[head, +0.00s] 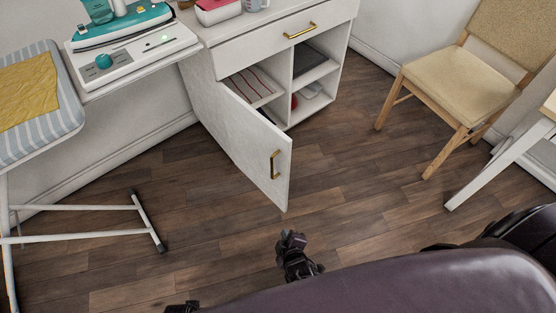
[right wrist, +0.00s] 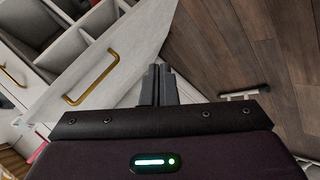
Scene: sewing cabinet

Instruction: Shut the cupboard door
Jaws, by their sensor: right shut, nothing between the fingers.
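The white cupboard door (head: 235,125) stands wide open, swung out from the left side of the white cabinet (head: 328,35). Its gold handle (head: 275,164) is near the free edge, on the face turned to me. My right gripper (head: 290,238) is shut and empty, just below the door's near lower corner in the head view, with floor showing between. In the right wrist view its closed fingers (right wrist: 160,72) overlap the door's edge, and the door (right wrist: 125,45) with its handle (right wrist: 97,70) lies to their left; contact cannot be told. A dark piece at the bottom edge may be my left gripper.
Open shelves hold a striped cloth (head: 255,84) and a red item (head: 294,102). The drawer (head: 270,42) above looks closed. An ironing board (head: 50,135) stands left, a wooden chair (head: 455,88) right. The wooden floor between the door and chair is clear.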

